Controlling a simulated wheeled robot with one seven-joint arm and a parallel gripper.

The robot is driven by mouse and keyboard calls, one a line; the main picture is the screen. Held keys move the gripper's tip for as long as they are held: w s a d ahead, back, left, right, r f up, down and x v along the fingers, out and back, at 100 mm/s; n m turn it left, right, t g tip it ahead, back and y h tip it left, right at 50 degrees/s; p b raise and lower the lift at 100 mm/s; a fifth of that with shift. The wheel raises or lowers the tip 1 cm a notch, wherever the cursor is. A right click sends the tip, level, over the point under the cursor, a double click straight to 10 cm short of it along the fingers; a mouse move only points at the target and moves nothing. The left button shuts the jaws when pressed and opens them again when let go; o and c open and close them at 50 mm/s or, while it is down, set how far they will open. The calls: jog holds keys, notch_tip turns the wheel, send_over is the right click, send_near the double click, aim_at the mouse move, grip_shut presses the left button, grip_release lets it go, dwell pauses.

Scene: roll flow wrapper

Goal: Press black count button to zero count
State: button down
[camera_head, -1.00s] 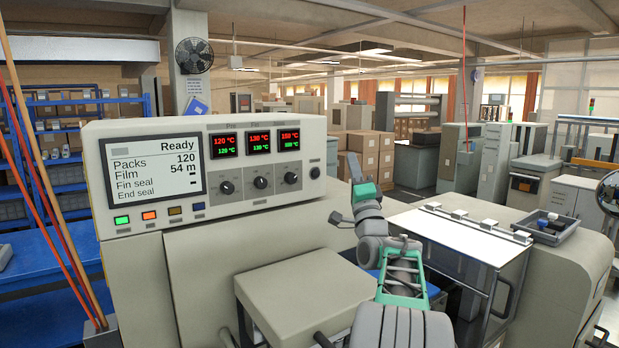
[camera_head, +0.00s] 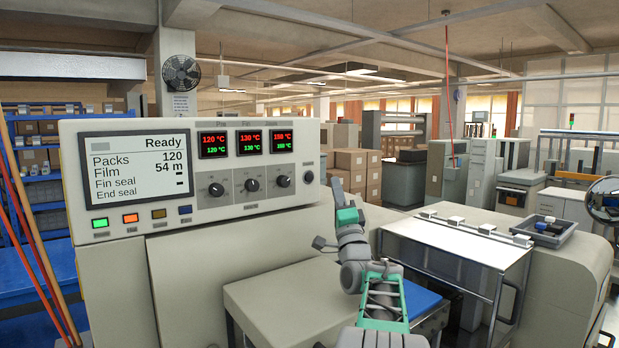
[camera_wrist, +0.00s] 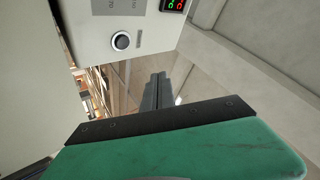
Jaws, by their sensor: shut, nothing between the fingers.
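The machine's cream control panel (camera_head: 130,221) has a screen (camera_head: 138,169) reading Ready, Packs 120, Film 54 m. A round black button (camera_head: 309,177) sits alone at the panel's right end, right of the three knobs. In the wrist view, a round black button in a pale ring (camera_wrist: 121,41) shows at upper left, beside a small grey label. My gripper (camera_head: 337,186) is just right of the panel's end, apart from the button and slightly lower in the picture. Its dark fingers (camera_wrist: 156,92) are together and empty, below and right of the button in the wrist view.
Green, orange, yellow and blue buttons (camera_head: 143,216) line the panel's lower left. A grey box-like cover (camera_head: 270,300) lies below my arm. A white-topped guard (camera_head: 455,240) and a tray with small parts (camera_head: 545,230) are to the right. Open air surrounds the gripper on its right.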

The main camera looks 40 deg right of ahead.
aim_at(309, 177)
jog(key=w+p, duration=0.1)
jog(key=w, duration=0.1)
jog(key=w+p, duration=0.2)
jog(key=w, duration=0.1)
jog(key=w+p, duration=0.2)
jog(key=w, duration=0.1)
jog(key=shift+d, duration=0.4)
jog(key=shift+s, duration=0.1)
dwell(1.4)
jog(key=shift+w+p, duration=0.3)
jog(key=shift+w, duration=0.15)
jog(key=shift+w+d, duration=0.1)
jog(key=shift+w, duration=0.3)
dwell(0.5)
jog(key=shift+s+f+b, duration=0.2)
jog(key=shift+s+b, duration=0.15)
jog(key=shift+b, duration=0.1)
jog(key=shift+s+r+b, duration=0.15)
jog(key=shift+s+b, duration=0.2)
jog(key=shift+s, duration=0.1)
